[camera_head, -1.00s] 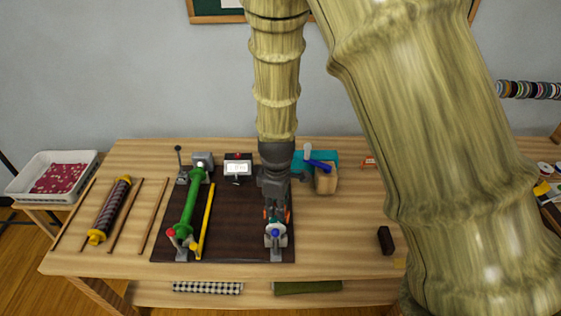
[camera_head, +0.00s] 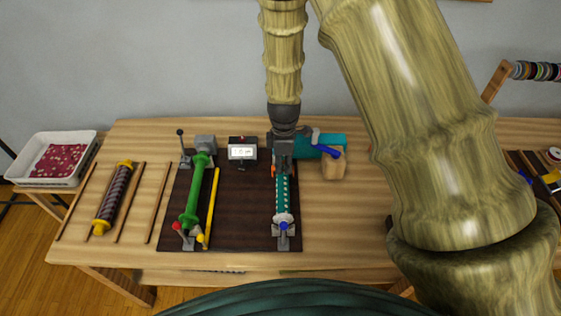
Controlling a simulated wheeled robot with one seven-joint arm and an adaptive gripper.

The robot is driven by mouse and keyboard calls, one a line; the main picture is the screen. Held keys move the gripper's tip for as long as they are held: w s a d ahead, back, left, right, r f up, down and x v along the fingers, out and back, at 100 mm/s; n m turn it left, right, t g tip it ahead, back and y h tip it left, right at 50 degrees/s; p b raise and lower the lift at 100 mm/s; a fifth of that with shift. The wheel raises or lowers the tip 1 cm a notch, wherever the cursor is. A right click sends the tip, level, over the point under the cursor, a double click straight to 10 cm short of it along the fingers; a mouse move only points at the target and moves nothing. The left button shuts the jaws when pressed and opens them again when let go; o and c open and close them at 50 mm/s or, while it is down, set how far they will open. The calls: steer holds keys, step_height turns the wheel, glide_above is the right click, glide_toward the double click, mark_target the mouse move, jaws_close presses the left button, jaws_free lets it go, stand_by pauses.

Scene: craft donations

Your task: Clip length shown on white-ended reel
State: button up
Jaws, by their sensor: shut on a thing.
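The white-ended reel (camera_head: 283,193) is teal with pale dots and lies lengthwise on the right of the dark board. Its near white end is by a grey stand with a blue knob; its far end is hidden by my gripper. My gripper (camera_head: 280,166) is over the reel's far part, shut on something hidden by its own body. A small orange patch shows at its left side; I cannot tell whether that is a clip or part of the gripper. The display box (camera_head: 242,152) stands left of my gripper, its lit reading too small to read.
A green reel (camera_head: 197,190) and yellow rod (camera_head: 211,205) lie on the board's left. A lever (camera_head: 182,146) stands behind. A teal thing with a blue handle (camera_head: 325,150) sits close right of my gripper. The middle of the dark board (camera_head: 248,210) is clear.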

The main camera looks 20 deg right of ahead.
mark_target(283, 183)
steer(key=shift+w+f, duration=0.1)
steer(key=shift+f, duration=0.4)
steer(key=shift+s+a+f+b, duration=0.1)
steer(key=shift+s+f+b, duration=0.15)
steer(key=shift+f+b, duration=0.45)
steer(key=shift+w+f+b, duration=0.15)
steer(key=shift+f+b, duration=0.3)
steer(key=shift+f, duration=0.2)
steer(key=shift+f+b, duration=1)
steer(key=shift+f, duration=0.65)
steer(key=o, duration=0.8)
steer(key=shift+o, duration=0.2)
